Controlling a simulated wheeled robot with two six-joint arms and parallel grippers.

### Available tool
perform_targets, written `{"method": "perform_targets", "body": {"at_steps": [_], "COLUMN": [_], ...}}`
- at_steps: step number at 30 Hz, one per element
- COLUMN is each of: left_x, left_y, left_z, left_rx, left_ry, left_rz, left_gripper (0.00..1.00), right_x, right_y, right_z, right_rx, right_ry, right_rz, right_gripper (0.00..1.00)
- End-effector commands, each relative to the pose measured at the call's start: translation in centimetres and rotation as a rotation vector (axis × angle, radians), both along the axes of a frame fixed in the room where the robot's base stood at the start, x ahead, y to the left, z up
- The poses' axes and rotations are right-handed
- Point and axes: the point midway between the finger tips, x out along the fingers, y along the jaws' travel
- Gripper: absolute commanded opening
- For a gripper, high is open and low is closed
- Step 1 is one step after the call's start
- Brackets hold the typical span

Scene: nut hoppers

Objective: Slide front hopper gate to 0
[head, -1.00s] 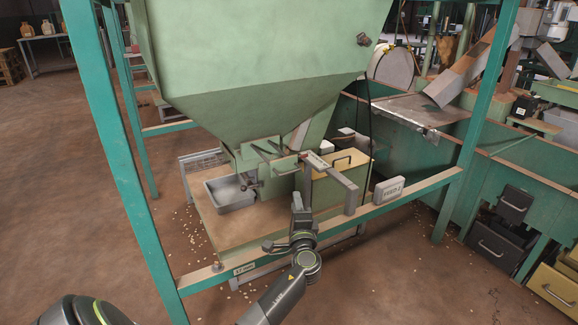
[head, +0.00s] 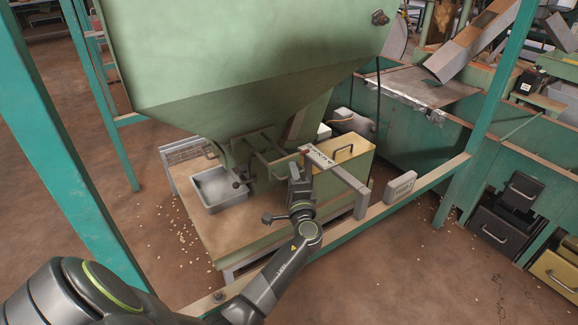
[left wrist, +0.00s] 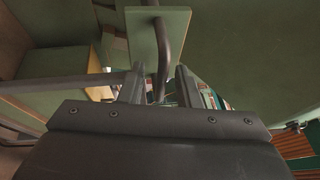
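The green front hopper (head: 240,80) narrows to a chute with a gate mechanism of rods and a handle (head: 275,161) at its bottom. A pale strip with dark marks (head: 319,158) lies beside it on a grey bar; I cannot read its marks. My left gripper (head: 299,172) is up close to the handle, below the marked strip. In the left wrist view, its two fingers (left wrist: 160,86) are apart, with a curved dark handle (left wrist: 162,50) on a green plate (left wrist: 145,38) between and beyond them. I cannot tell whether they touch it. My right gripper is not in view.
A grey metal tray (head: 219,190) sits left of the chute on the wooden table (head: 207,228). A yellow-topped box (head: 345,150) stands at right. A grey label block (head: 400,187) sits on the green frame rail (head: 430,182). A green post (head: 70,150) stands at left.

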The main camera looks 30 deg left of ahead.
Motion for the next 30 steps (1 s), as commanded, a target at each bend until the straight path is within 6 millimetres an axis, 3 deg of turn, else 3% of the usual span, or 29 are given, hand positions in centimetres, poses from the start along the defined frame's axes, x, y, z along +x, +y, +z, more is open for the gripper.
{"method": "perform_targets", "body": {"at_steps": [11,18,30], "left_x": [-0.03,-0.02,0.27], "left_y": [-0.10,-0.10,0.61], "left_z": [0.01,0.01,-0.09], "left_rx": [-0.001,-0.001,0.001], "left_ry": [0.001,0.001,0.000], "left_rz": [0.001,0.001,0.001], "left_gripper": [0.29,0.00,0.00], "right_x": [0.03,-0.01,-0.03], "right_y": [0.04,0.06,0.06], "right_z": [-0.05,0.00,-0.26], "right_rx": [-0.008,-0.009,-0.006], "right_ry": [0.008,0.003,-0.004], "right_rz": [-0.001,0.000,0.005], "right_gripper": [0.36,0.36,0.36]}}
